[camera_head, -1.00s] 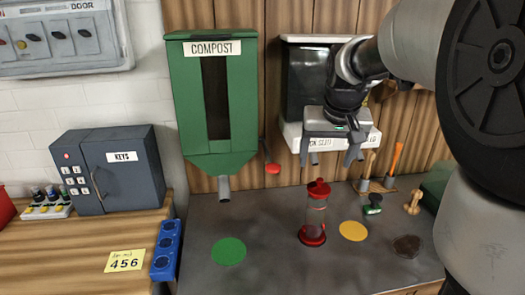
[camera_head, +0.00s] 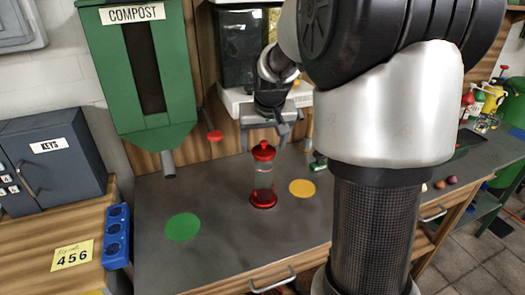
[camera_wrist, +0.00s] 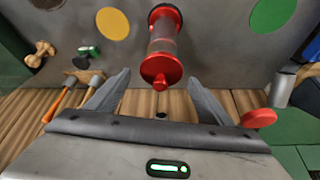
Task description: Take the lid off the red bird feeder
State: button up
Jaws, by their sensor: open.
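The red bird feeder (camera_head: 263,177) stands upright on the grey bench, with a clear tube between a red base and a red lid (camera_head: 263,150) with a small knob. In the wrist view the lid (camera_wrist: 161,70) faces the camera, with the tube and base beyond it.
A green disc (camera_head: 182,227) lies left of the feeder and a yellow disc (camera_head: 302,188) right of it. The green compost dispenser (camera_head: 138,75) hangs at the back left, with a red-ended lever (camera_head: 215,136) beside it. Tools (camera_wrist: 68,95) stand behind. The front bench is clear.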

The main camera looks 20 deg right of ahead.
aim_at(264, 142)
jog(key=c, duration=1.1)
jog(key=shift+r, duration=0.1)
jog(key=shift+c, duration=0.2)
notch_tip(264, 142, up, 10)
jog(key=shift+f+p, duration=0.1)
jog(key=shift+p, duration=0.65)
jog(key=shift+f, duration=0.1)
